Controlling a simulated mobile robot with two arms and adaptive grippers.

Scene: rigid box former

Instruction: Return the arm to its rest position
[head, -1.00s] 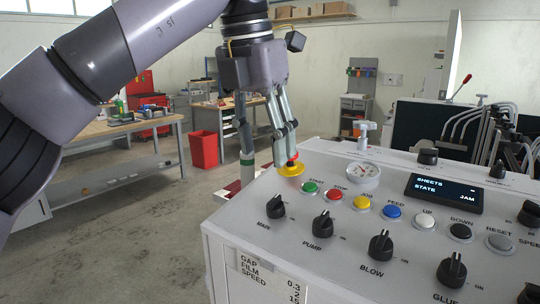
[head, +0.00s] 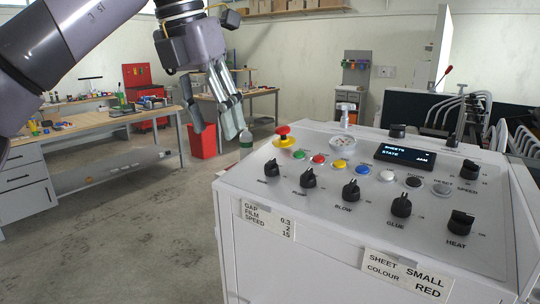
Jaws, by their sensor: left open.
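My left arm comes in from the upper left of the head view. Its left gripper (head: 218,112) hangs with fingers pointing down, apart and empty, to the left of the control panel (head: 340,200). It is clear of the red emergency stop button on its yellow base (head: 284,136), which sits at the panel's back left corner. The display (head: 405,154) shows SHEETS and a STATE line too small to read surely. My right gripper is not in the view.
A row of coloured buttons and several black knobs (head: 401,205) cover the panel. A workbench (head: 100,122) and red bin (head: 203,142) stand behind at left. The floor (head: 120,225) left of the panel is clear.

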